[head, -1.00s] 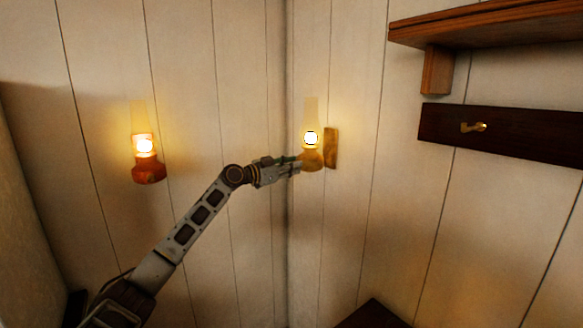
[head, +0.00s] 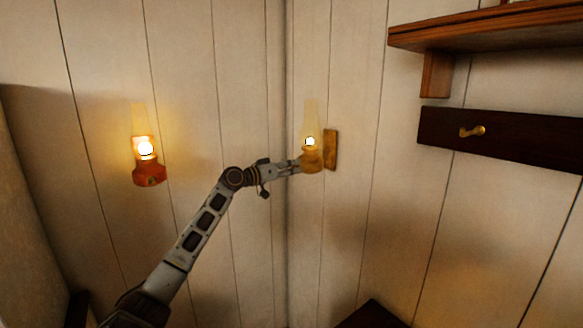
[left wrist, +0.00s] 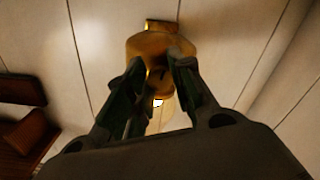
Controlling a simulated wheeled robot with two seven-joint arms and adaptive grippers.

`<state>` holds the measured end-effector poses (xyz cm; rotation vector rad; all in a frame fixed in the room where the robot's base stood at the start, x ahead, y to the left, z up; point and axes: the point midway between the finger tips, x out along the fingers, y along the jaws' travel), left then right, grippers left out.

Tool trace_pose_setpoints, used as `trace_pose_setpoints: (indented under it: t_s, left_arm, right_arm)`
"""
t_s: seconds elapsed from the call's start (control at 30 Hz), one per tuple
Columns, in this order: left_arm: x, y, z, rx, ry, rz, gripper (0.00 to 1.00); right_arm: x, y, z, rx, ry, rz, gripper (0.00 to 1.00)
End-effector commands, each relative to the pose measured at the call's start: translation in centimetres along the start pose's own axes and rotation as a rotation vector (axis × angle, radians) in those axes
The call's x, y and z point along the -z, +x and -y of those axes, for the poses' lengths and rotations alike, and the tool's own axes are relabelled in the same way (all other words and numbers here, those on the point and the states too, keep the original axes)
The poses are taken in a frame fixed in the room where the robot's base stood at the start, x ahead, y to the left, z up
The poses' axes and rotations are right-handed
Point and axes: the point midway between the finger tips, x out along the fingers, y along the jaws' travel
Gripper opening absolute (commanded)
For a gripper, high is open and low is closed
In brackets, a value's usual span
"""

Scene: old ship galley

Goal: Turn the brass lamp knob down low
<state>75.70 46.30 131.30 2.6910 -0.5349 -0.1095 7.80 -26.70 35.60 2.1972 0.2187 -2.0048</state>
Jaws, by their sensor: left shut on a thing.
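The brass lamp (head: 312,160) with a tall glass chimney hangs on a wooden wall block near the corner, its flame small. In the left wrist view its brass body (left wrist: 150,46) is straight ahead, beyond the fingertips. My left gripper (head: 298,166) reaches the lamp's left side and is shut on the lamp knob. In the left wrist view the fingertips (left wrist: 158,72) stand on either side of the knob, which is mostly hidden between them. My right gripper is not in view.
A reddish lamp (head: 149,175) burns brightly on the left wall. A wooden shelf (head: 490,35) and a dark board (head: 540,139) with a brass hook (head: 472,131) are on the right wall. The wall below the brass lamp is clear.

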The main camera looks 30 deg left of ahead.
Motion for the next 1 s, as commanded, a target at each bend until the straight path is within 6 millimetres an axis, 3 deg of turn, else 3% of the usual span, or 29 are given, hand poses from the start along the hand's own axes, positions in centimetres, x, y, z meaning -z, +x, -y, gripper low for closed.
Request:
trace_pose_setpoints:
  t_s: [1.0]
  left_arm:
    - [0.2,0.0,-0.2,0.002,-0.918,0.002,0.0]
  right_arm:
    - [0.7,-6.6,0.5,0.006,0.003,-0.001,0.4]
